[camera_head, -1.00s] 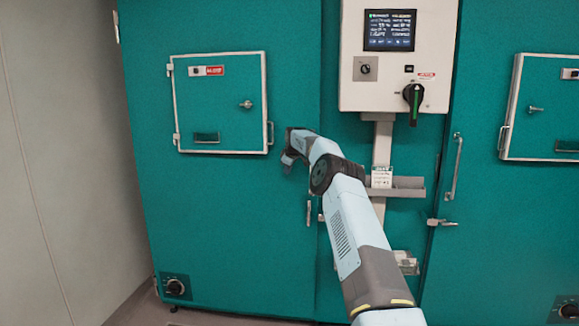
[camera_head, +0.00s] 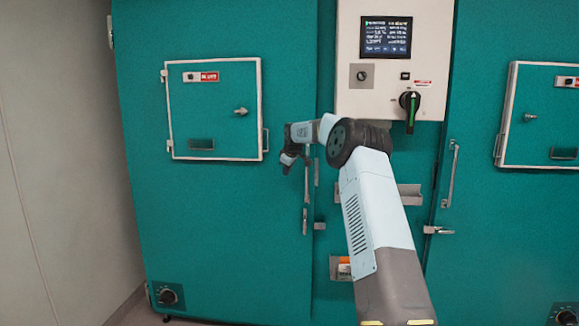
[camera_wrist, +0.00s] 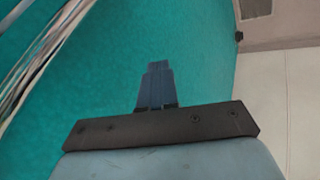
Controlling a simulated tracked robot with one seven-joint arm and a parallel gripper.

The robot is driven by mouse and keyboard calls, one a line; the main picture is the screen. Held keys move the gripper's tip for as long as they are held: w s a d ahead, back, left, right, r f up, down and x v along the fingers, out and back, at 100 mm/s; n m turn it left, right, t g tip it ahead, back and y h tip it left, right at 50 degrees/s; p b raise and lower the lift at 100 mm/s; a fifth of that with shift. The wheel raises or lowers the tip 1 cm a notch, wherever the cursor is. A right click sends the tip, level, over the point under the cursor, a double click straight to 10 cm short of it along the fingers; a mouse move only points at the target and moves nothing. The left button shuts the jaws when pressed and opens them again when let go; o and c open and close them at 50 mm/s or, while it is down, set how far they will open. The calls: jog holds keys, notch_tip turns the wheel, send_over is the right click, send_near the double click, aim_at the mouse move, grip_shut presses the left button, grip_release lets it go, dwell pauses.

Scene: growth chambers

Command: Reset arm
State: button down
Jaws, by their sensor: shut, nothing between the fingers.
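My gripper (camera_head: 288,163) is at the end of my bent arm, in front of the left teal chamber (camera_head: 230,230) and just right of its small framed door (camera_head: 215,110). It points downward in the head view. In the wrist view my gripper (camera_wrist: 156,68) shows its fingers pressed together with nothing between them. Teal chamber surface fills most of the wrist view. I cannot tell the exact gap between my gripper and the chamber front.
A control panel (camera_head: 391,60) with a screen and a green-marked black rotary handle (camera_head: 410,101) is behind my arm. A right chamber has a framed door (camera_head: 540,115) and a vertical handle (camera_head: 449,174). A pale wall (camera_head: 60,150) stands left.

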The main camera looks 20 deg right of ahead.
jog(key=s+a+r+m, duration=0.1)
jog(key=s+a+r, duration=0.3)
jog(key=s+r, duration=0.3)
jog(key=s+a+r, duration=0.5)
jog(key=s, duration=0.4)
jog(key=s+a+r+m+h, duration=0.1)
jog(key=s+a+r, duration=0.1)
jog(key=s, duration=0.6)
jog(key=s+a+r+m, duration=0.1)
jog(key=s+a+r, duration=0.1)
jog(key=s, duration=0.6)
jog(key=s+f+m, duration=0.3)
jog(key=s+f, duration=0.2)
jog(key=s, duration=1.3)
jog(key=s+f+m+g+y, duration=0.1)
jog(key=s+f+m, duration=0.2)
jog(key=s, duration=1.6)
notch_tip(320, 180, down, 3)
jog(key=shift+s+a+f, duration=0.2)
jog(key=shift+a, duration=0.25)
